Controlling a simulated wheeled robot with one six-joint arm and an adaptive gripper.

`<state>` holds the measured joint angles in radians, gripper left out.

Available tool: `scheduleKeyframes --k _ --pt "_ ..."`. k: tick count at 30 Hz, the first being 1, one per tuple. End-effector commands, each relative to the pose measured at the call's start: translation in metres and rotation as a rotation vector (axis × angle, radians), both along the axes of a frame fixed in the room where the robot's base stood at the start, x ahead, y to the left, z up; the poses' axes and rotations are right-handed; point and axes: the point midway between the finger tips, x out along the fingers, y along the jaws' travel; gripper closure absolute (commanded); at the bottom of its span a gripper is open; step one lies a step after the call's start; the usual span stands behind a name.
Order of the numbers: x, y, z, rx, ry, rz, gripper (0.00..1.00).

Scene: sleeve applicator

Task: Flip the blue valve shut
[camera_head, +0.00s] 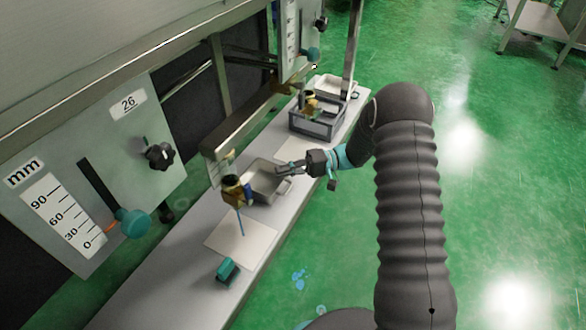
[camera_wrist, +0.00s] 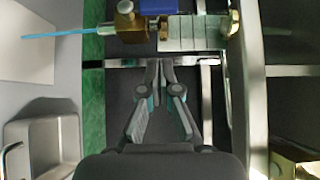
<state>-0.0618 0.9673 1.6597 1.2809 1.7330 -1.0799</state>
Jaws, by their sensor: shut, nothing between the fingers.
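The blue valve handle (camera_wrist: 162,5) shows at the top edge of the wrist view, partly cut off by the frame. It sits beside a brass fitting (camera_wrist: 128,22), with a light blue tube (camera_wrist: 62,33) running left from it. In the head view my gripper (camera_head: 279,169) is right of the valve, above a metal tray.
The metal tray (camera_head: 262,196) is on the narrow bench (camera_head: 160,290), with a grey crate (camera_head: 318,128) farther back. A teal block (camera_head: 227,270) lies at the near end. The machine panel (camera_head: 60,205) stands left. Green floor right of the bench is open.

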Motion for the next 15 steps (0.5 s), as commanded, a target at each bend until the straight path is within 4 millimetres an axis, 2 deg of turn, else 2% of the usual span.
scheduleKeyframes --k 7,15 --pt "-0.018 0.044 0.000 -0.002 0.000 0.003 1.00" --pt "-0.048 0.055 0.000 -0.002 0.001 0.000 1.00"
